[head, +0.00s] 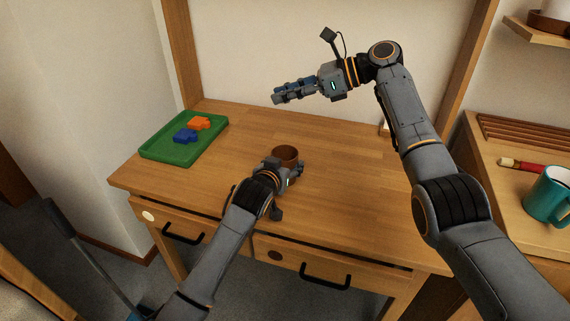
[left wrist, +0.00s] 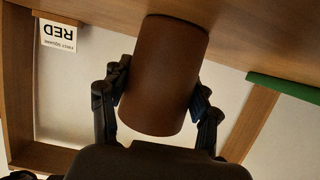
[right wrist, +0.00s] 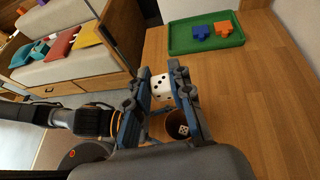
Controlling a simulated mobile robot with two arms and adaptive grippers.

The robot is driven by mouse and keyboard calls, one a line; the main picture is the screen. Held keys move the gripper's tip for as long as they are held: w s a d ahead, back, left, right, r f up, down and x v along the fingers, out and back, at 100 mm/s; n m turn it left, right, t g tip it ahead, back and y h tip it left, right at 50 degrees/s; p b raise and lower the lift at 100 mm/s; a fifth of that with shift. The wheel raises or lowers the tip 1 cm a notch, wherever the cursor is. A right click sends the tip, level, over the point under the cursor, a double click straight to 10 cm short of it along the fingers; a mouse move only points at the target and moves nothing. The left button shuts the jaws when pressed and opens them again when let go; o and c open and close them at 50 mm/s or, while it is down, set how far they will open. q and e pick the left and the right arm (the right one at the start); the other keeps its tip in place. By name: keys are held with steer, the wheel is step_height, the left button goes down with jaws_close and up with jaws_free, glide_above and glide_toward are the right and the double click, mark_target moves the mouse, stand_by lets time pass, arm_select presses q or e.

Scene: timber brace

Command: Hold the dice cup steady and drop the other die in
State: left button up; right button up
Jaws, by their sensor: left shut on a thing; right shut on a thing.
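The brown dice cup (head: 285,153) stands upright on the wooden table. My left gripper (head: 284,171) is shut on its side, with one finger on each side of the cup in the left wrist view (left wrist: 165,60). My right gripper (head: 279,97) is raised above the table, beyond the cup in the head view. It is shut on a white die (right wrist: 161,86) with black pips, seen between its fingers in the right wrist view. Another white die (right wrist: 183,130) lies inside the cup. The held die cannot be made out in the head view.
A green tray (head: 153,150) holds an orange piece (head: 199,123) and a blue piece (head: 185,136) at the table's left. The right half of the tabletop (head: 350,190) is mostly clear. A teal mug (head: 546,197) stands on the right-hand surface. A card reading "RED" (left wrist: 58,36) shows in the left wrist view.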

arm_select(q)
steer(key=shift+f, duration=0.1)
arm_select(e)
step_height(320, 180, down, 11)
steer(key=shift+f, duration=0.15)
stand_by(1.0)
steer(key=o, duration=0.9)
steer(key=shift+c, duration=0.2)
steer(key=v, duration=1.2)
steer(key=shift+w, duration=0.1)
arm_select(q)
steer(key=o, duration=1.2)
